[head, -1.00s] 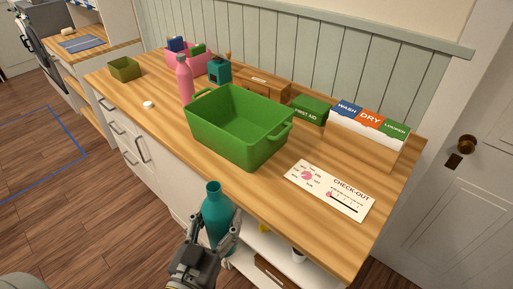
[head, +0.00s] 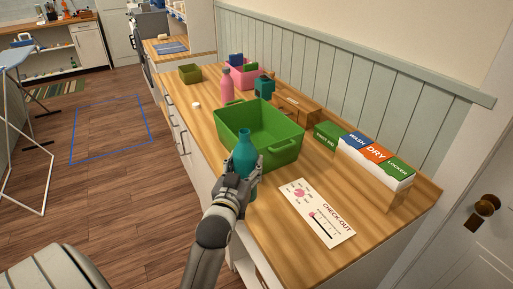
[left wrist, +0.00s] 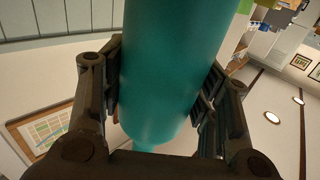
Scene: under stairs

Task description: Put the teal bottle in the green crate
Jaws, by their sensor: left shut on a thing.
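The teal bottle (head: 245,150) is upright in my left gripper (head: 241,179), at the near side of the green crate (head: 285,153). In the head view the bottle overlaps the crate's near wall, and its lower part is partly hidden by the gripper. In the left wrist view the bottle (left wrist: 165,70) fills the middle, with the gripper's fingers (left wrist: 163,85) against both its sides. The crate stands on the wooden counter and its visible inside is empty. My right gripper is not in view.
On the counter (head: 262,208) stand a pink bottle (head: 227,86), a pink bin (head: 243,81), a small olive bin (head: 190,74), a teal box (head: 264,89) and a wash-dry-locker box (head: 374,163).

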